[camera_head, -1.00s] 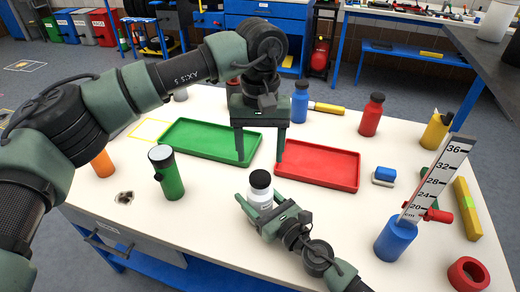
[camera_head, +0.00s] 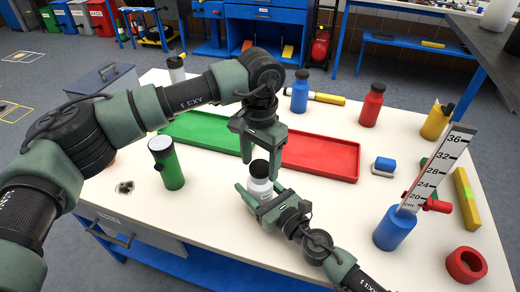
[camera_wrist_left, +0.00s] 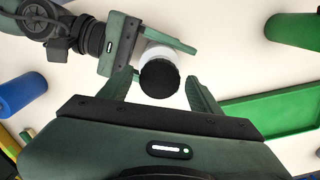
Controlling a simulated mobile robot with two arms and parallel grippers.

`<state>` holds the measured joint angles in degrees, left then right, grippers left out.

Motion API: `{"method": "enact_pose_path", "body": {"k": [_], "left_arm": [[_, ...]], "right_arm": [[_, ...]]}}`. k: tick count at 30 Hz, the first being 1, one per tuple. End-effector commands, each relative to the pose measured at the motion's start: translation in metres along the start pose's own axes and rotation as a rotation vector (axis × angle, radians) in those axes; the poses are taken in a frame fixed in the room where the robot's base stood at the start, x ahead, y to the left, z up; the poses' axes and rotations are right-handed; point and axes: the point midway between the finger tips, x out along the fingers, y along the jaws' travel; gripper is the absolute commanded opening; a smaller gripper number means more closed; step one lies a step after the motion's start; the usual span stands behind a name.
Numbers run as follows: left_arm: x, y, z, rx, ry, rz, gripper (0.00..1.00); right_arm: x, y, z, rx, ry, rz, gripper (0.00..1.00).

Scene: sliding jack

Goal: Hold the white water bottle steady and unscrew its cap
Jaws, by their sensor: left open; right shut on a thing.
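The white water bottle (camera_head: 259,188) stands upright on the table with its black cap (camera_head: 259,169) on top. My right gripper (camera_head: 257,197) is shut around the bottle's body from the front. My left gripper (camera_head: 262,160) is open just above the cap, pointing down. In the left wrist view the black cap (camera_wrist_left: 159,78) lies between the tips of the open left fingers (camera_wrist_left: 160,88), with a gap on each side. The right gripper (camera_wrist_left: 150,45) also shows there, around the white bottle.
A green tray (camera_head: 205,141) and a red tray (camera_head: 330,157) lie just behind the bottle. A green flashlight-like cylinder (camera_head: 166,163) stands to the left. A blue cylinder with a ruler (camera_head: 395,230) stands to the right. The table front is largely clear.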

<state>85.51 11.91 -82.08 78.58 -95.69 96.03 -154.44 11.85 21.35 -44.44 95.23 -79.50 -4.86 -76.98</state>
Motion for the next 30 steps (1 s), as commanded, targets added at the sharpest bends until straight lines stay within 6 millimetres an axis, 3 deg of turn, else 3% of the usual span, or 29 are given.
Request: {"method": "enact_pose_path", "body": {"k": [12, 19, 25, 30], "left_arm": [[0.0097, -0.0001, -0.0001, -0.001, 0.001, 0.000, 0.64], [0.0095, -0.0002, -0.0001, -0.001, 0.001, 0.000, 0.00], [0.0092, -0.0003, -0.0002, -0.115, 0.002, 0.000, 0.00], [0.0087, -0.0003, -0.0002, -0.499, 0.002, 0.000, 0.00]], "right_arm": [[0.0002, -0.0001, 0.0008, 0.000, -0.001, 0.000, 0.00], [0.0002, -0.0001, 0.0008, 0.000, -0.001, 0.000, 0.00], [0.0002, -0.0001, 0.0008, 0.000, -0.001, 0.000, 0.00], [0.0001, -0.0001, 0.0007, 0.000, -0.001, 0.000, 0.00]]}}
